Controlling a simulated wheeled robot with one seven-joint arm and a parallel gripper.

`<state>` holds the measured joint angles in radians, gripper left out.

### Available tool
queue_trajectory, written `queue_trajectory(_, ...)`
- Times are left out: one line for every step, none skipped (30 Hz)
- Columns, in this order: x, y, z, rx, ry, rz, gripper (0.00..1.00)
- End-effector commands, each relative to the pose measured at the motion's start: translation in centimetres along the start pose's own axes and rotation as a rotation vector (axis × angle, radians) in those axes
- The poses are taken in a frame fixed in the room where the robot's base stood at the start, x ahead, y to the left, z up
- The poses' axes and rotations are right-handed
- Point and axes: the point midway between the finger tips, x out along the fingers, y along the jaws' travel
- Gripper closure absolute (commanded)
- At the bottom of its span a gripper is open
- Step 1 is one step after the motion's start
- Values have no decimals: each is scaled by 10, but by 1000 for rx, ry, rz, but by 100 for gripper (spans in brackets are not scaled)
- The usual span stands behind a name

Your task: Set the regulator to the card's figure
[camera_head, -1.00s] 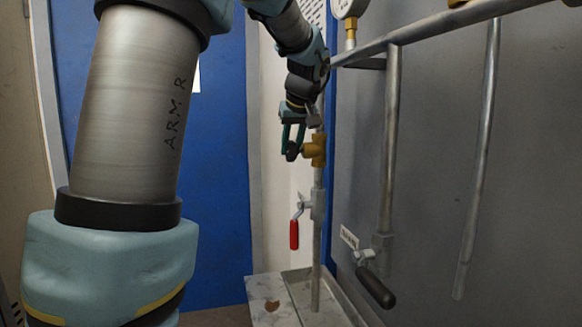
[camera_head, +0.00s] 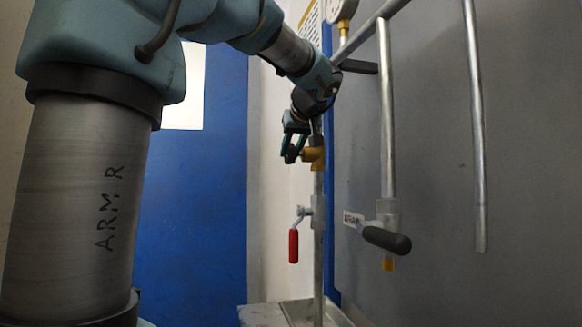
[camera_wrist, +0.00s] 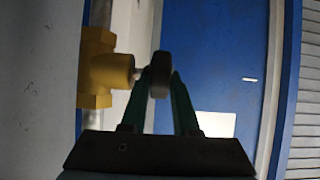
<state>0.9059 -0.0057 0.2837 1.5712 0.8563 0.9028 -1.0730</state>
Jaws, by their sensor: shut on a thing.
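The regulator is a yellow brass body (camera_head: 317,157) on a vertical pipe in the head view. It also shows large at the left in the wrist view (camera_wrist: 100,68), with a stem pointing right to a dark round knob (camera_wrist: 160,74). My gripper (camera_head: 290,155) is beside the body's left side in the head view. In the wrist view its green fingers (camera_wrist: 163,88) are shut on the knob, one on each side. A round gauge (camera_head: 342,10) stands at the top of the head view, cut by the edge, and its reading cannot be made out. I cannot identify the card.
A red-handled valve (camera_head: 294,245) hangs below the regulator. A black-handled valve (camera_head: 386,239) with a small label (camera_head: 352,219) sits to the right. Grey pipes (camera_head: 387,110) run along the grey panel. A tray (camera_head: 300,310) lies at the pipe's foot.

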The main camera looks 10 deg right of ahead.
Motion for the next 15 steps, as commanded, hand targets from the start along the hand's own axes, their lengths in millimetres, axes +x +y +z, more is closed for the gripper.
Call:
queue_trajectory(1,0,2,-2,13,2,100)
queue_trajectory(1,0,2,-2,18,2,100)
queue_trajectory(1,0,1,-2,23,2,100)
queue_trajectory(0,0,1,-2,26,2,100)
queue_trajectory(0,0,1,-2,29,2,100)
queue_trajectory(0,0,0,-2,32,2,100)
queue_trajectory(0,0,0,-2,34,2,100)
queue_trajectory(0,0,0,-2,36,2,100)
queue_trajectory(-1,0,-1,-2,37,2,100)
queue_trajectory(-1,0,-1,-2,38,2,100)
queue_trajectory(-1,0,-1,-2,39,1,100)
queue_trajectory(-1,0,-1,-1,39,1,100)
queue_trajectory(-1,0,-2,-1,39,1,100)
queue_trajectory(-1,0,-2,-1,39,1,100)
queue_trajectory(-1,0,-2,-1,39,1,100)
